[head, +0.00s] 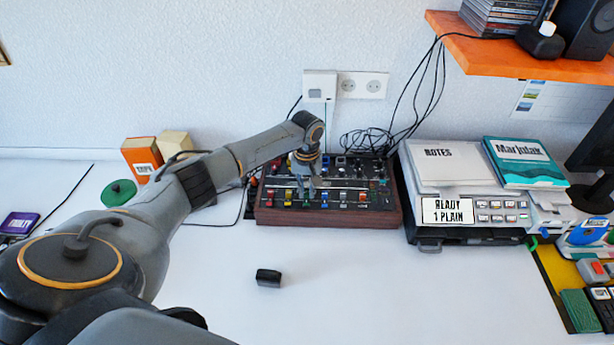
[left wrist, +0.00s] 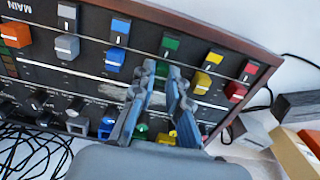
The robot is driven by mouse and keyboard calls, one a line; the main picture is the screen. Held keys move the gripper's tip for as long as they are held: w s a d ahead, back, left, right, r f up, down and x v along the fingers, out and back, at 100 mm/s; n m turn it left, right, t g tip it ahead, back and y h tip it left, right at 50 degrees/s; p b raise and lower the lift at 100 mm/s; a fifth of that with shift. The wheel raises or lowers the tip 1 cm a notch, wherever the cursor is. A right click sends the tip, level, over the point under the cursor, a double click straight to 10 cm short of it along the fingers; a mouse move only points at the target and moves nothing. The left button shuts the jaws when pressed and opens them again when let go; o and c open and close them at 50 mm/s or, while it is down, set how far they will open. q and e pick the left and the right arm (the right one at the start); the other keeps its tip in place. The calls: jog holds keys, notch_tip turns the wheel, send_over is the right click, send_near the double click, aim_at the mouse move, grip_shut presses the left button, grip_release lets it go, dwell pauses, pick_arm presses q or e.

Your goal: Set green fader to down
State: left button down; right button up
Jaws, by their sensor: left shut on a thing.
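The mixer (head: 328,214) is a dark panel in a red-brown case on the table. In the left wrist view its front edge is at the top, with a row of coloured fader marks. The green mark (left wrist: 170,44) lies between the blue fader cap (left wrist: 115,60) and the yellow fader cap (left wrist: 203,82). My left gripper (left wrist: 162,68) reaches down onto the panel just behind the green mark, fingers close together on the green fader. They hide most of its cap. In the head view the left gripper (head: 307,190) covers this spot. My right gripper is out of view.
A red fader cap (left wrist: 236,92) stands beyond the yellow one. Several knobs lie behind the faders. A label printer (head: 463,190) stands right of the mixer, and loose cables (head: 368,143) lie behind it. A small black block (head: 268,278) lies on clear table in front.

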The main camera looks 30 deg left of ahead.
aim_at(307, 193)
pick_arm(q)
jog(key=shift+s+d, duration=0.1)
jog(key=c, duration=1.3)
grip_release()
notch_tip(307, 193, up, 12)
